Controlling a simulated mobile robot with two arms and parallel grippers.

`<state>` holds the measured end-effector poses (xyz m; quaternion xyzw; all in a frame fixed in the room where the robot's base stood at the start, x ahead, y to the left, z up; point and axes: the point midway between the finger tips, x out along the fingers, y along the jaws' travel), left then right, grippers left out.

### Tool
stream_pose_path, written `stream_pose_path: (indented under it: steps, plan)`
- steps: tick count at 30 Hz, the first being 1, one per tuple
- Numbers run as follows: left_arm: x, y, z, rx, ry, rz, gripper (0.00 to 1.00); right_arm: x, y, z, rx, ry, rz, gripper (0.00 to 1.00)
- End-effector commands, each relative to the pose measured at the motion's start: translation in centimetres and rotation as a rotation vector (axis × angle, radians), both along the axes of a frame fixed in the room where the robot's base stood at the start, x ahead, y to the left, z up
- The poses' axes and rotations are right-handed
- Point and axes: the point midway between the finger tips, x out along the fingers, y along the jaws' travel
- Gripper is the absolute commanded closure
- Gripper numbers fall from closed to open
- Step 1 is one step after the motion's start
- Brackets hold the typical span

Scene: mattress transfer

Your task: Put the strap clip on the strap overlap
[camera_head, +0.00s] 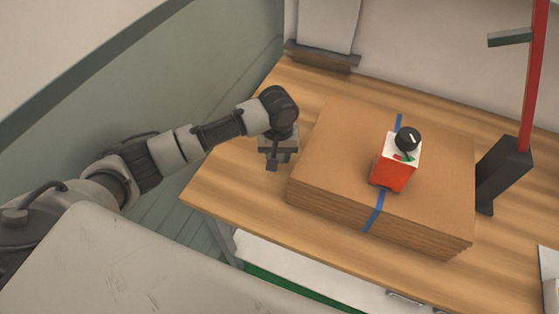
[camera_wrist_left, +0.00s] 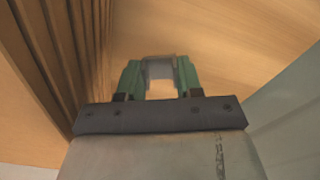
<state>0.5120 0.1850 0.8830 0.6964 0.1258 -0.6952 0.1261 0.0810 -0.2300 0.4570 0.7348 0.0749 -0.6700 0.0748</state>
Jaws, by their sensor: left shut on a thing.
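My left gripper (camera_head: 276,160) hangs at the left side of the cardboard stack, over the table's near left part. In the left wrist view, the green fingers of my left gripper (camera_wrist_left: 160,80) are shut on a small grey U-shaped piece, the strap clip (camera_wrist_left: 158,66). The clip is too hidden to make out in the head view. A blue strap (camera_head: 374,212) runs over the stack. A red and white device with a black knob (camera_head: 393,174) sits on the strap, covering its middle. I cannot make out the strap overlap. My right gripper is not in view.
The flat cardboard stack (camera_head: 330,150) lies on the wooden table (camera_head: 225,175); its layered edge (camera_wrist_left: 60,55) is close on the left in the wrist view. A red post (camera_head: 535,75) with a black base (camera_head: 503,170) stands to the right. Bare table lies left of the stack.

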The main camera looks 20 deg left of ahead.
Motion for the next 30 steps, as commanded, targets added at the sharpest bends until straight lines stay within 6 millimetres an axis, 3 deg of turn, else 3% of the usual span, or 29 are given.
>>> stream_pose_path:
  steps: [7, 18, 19, 23, 30]
  plan:
    - [-0.1, 0.0, -3.2, 0.002, 0.003, 0.0, 0.87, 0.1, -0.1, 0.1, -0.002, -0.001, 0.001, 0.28]
    - [-0.1, 0.0, -3.7, 0.001, 0.001, 0.0, 0.87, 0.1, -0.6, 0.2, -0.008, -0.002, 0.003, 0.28]
    - [0.0, 0.0, -3.6, 0.0, 0.0, 0.0, 0.6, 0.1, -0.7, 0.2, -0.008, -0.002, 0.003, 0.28]
    - [0.0, 0.0, -3.6, 0.001, 0.0, 0.0, 0.4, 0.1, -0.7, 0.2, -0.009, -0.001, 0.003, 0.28]
    - [0.0, 0.0, -3.6, 0.001, 0.0, 0.0, 0.39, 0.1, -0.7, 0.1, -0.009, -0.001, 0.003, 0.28]
